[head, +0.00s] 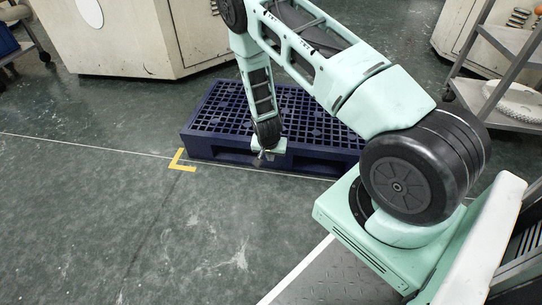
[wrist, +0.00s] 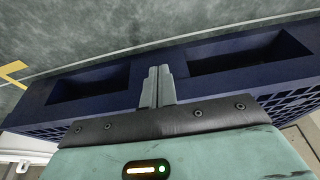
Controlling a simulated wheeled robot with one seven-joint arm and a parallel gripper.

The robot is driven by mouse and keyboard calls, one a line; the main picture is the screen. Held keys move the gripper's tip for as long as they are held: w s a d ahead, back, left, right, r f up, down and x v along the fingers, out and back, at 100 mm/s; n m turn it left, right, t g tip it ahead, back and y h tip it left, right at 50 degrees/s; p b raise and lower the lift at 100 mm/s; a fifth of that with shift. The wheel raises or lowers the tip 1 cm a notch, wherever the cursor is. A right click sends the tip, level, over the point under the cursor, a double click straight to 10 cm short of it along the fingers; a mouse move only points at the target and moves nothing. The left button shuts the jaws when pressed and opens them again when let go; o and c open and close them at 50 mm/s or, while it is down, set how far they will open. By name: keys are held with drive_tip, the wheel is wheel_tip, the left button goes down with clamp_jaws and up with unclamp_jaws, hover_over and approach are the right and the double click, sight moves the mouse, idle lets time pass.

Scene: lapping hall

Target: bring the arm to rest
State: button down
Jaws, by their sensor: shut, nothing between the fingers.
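My arm is mint green and stretches from its base at the right, up over the pallet and down again. My gripper (head: 264,156) hangs at the near long side of a dark blue plastic pallet (head: 217,108). In the wrist view my gripper (wrist: 158,72) shows its two grey fingers pressed together with nothing between them. Behind the fingers lies the pallet's side (wrist: 120,72) with its dark fork openings. I cannot tell whether the fingers touch the pallet.
A yellow corner mark (head: 181,161) and a thin white line lie on the green floor. A beige machine (head: 130,45) stands behind the pallet. A metal shelf cart (head: 490,75) stands at the right. The floor at the left front is clear.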

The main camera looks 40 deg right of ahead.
drive_tip(key=p+v, duration=0.2)
drive_tip(key=v, duration=0.4)
drive_tip(key=shift+p, duration=0.35)
drive_tip(key=shift+f, duration=0.1)
drive_tip(key=s+a+r+n+y+p, duration=0.2)
drive_tip(key=a+r+n, duration=0.2)
drive_tip(key=a+r, duration=0.75)
drive_tip(key=s+a+r+n+y+p, duration=0.1)
drive_tip(key=a+r+n+y+p, duration=0.15)
drive_tip(key=a+r, duration=0.9)
drive_tip(key=s+a+r+n+g+p, duration=0.1)
drive_tip(key=s+a+r+n, duration=0.1)
drive_tip(key=s+r+n, duration=0.35)
drive_tip(key=s+a+r+n+h+p, duration=0.1)
drive_tip(key=s+a+r+n, duration=0.15)
drive_tip(key=s+r, duration=0.55)
drive_tip(key=s+a+r+n+g+p, duration=0.1)
drive_tip(key=s+a+r+n, duration=0.15)
drive_tip(key=s+r, duration=0.45)
wheel_tip(320, 180, up, 37)
drive_tip(key=s+n+p, duration=0.1)
drive_tip(key=p, duration=3.7)
drive_tip(key=shift+s, duration=0.15)
